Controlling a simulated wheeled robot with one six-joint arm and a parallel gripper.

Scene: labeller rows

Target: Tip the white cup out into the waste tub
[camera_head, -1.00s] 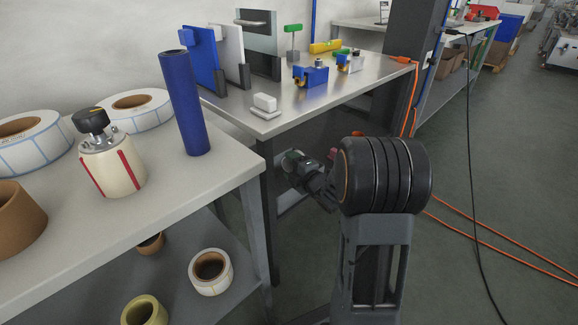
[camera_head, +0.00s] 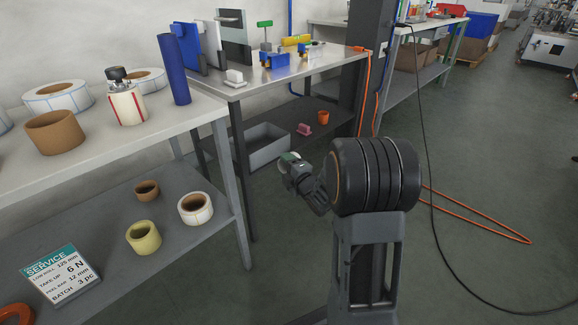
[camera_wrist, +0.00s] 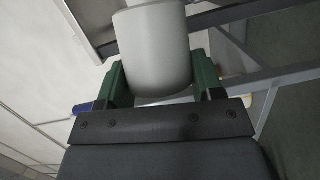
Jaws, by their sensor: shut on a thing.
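A white cup (camera_wrist: 153,45) fills the top middle of the wrist view, between the green fingers of my gripper (camera_wrist: 160,80). My gripper is shut on it. The cup's contents cannot be seen. In the head view my gripper (camera_head: 289,161) is small, with a whitish bit at its tip, in front of the metal bench. A grey open tub (camera_head: 270,155), which may be the waste tub, stands low under that bench, just behind and left of my gripper in the picture. Its inside is partly visible and looks empty.
A pink object (camera_head: 304,129) and an orange cup (camera_head: 323,117) stand low under the bench, right of the tub. A shelved table (camera_head: 190,118) with label rolls is on the left. An orange cable (camera_head: 480,212) lies on the floor at right.

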